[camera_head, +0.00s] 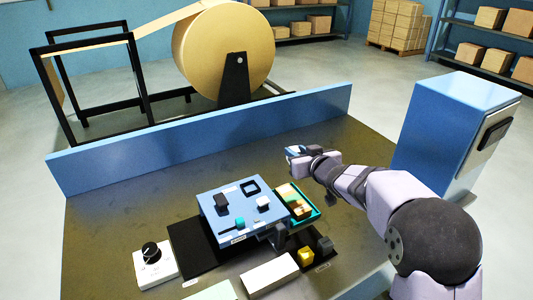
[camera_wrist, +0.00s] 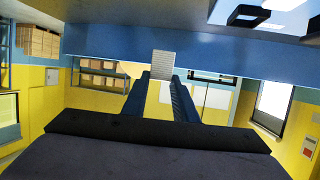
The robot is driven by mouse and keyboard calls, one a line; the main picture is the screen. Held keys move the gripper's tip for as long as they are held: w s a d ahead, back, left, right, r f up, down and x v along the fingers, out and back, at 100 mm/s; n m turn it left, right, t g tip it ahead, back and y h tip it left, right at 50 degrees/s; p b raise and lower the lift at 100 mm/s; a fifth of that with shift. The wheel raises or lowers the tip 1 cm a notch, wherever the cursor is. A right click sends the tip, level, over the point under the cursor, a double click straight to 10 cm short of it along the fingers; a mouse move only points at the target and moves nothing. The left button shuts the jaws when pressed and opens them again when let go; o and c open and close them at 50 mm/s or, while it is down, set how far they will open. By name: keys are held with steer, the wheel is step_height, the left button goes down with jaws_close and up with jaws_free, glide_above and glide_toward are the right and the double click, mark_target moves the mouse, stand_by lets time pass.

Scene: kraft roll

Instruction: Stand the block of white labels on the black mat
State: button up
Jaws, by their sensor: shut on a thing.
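My gripper (camera_head: 296,153) is at the end of my arm, above the right part of the dark table, behind the blue box. In the wrist view its two blue fingers (camera_wrist: 163,90) are shut on a small pale block with fine lines (camera_wrist: 163,64), which looks like the block of white labels. In the head view the held block is too small to make out clearly. A black mat (camera_head: 190,247) lies on the table, partly under the blue box. A smaller black mat or tray with a yellow and a dark block lies at the front right; its surface is partly hidden.
The blue box (camera_head: 236,222) carries a black frame, a black block, a white piece and a teal handle. A teal tray (camera_head: 318,213) stands beside it. A white dial box (camera_head: 153,262) and a white block (camera_head: 270,277) are near the front. A blue wall (camera_head: 210,135) edges the back.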

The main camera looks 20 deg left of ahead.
steer(key=d+f+m+t+h, duration=0.1)
steer(key=d+f, duration=0.2)
steer(key=d, duration=0.2)
steer(key=d+f+m+h, duration=0.1)
steer(key=d+f, duration=0.2)
steer(key=d, duration=0.3)
steer(key=shift+n+g+y, duration=0.4)
steer(key=shift+n+y, duration=0.3)
steer(key=shift+y, duration=0.1)
steer(key=s+d+f, duration=0.1)
steer(key=s+f, duration=0.1)
steer(key=f, duration=0.1)
steer(key=s+d+f, duration=0.1)
steer(key=s+f, duration=0.1)
steer(key=s, duration=0.1)
steer(key=s+d+f, duration=0.1)
steer(key=s+f, duration=0.2)
steer(key=shift+s+f, duration=0.1)
steer(key=shift+f, duration=0.2)
steer(key=s+a, duration=0.1)
steer(key=s+a+n+g+y, duration=0.1)
steer(key=shift+s+a+r+n, duration=0.3)
steer(key=shift+s+a+r, duration=0.05)
steer(key=shift+s, duration=0.05)
steer(key=shift+s+a+r+n+g+y, duration=0.1)
steer(key=shift+a+r+n+g+y, duration=0.15)
steer(key=shift+a+r+n+y, duration=0.25)
steer(key=shift+s+a+r+n+g+y, duration=0.1)
steer(key=shift+a+r+g+y, duration=0.25)
steer(key=shift+r, duration=0.35)
